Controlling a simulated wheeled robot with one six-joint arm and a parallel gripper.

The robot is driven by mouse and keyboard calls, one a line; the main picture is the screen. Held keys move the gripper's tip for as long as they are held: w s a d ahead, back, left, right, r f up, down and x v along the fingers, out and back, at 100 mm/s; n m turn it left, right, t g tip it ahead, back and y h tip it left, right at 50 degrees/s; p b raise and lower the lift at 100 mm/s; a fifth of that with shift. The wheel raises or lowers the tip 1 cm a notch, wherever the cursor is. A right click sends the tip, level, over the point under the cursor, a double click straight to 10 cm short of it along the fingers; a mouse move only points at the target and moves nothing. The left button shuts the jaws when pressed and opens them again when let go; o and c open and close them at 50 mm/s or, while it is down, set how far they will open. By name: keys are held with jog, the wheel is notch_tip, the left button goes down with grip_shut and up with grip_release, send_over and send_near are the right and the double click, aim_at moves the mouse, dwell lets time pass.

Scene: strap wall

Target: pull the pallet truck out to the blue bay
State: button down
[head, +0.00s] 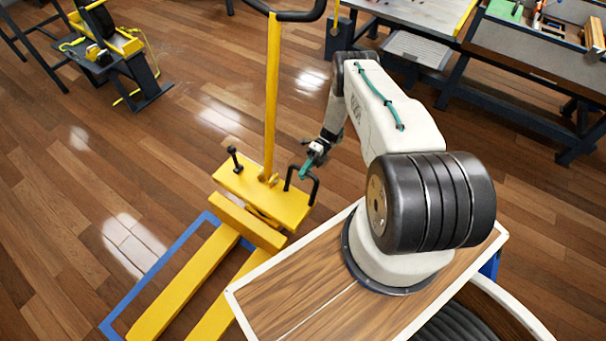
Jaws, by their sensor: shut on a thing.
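The yellow pallet truck (262,192) stands on the wooden floor left of centre in the head view. Its two forks (185,282) point to the lower left and its tall yellow tiller (272,95) rises to a black handle at the top edge. A black U-shaped grab bar (316,190) stands on the right end of its body. My gripper (308,166), with teal fingers, is shut on this bar near its top; the exact contact is small in view. A blue outline (150,270) on the floor runs along the left of the forks; its right part is hidden.
A black post with a knob (234,158) stands on the truck's left end. A workbench (415,12) and a tool bench (540,45) stand at the upper right. A dark frame with yellow parts (110,50) stands at the upper left. The floor between is clear.

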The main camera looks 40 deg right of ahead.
jog(key=shift+w+d, duration=0.25)
jog(key=c, duration=1.3)
grip_release()
jog(key=shift+c, duration=0.2)
jog(key=shift+s, duration=0.15)
jog(key=v, duration=0.8)
jog(key=shift+r, duration=0.1)
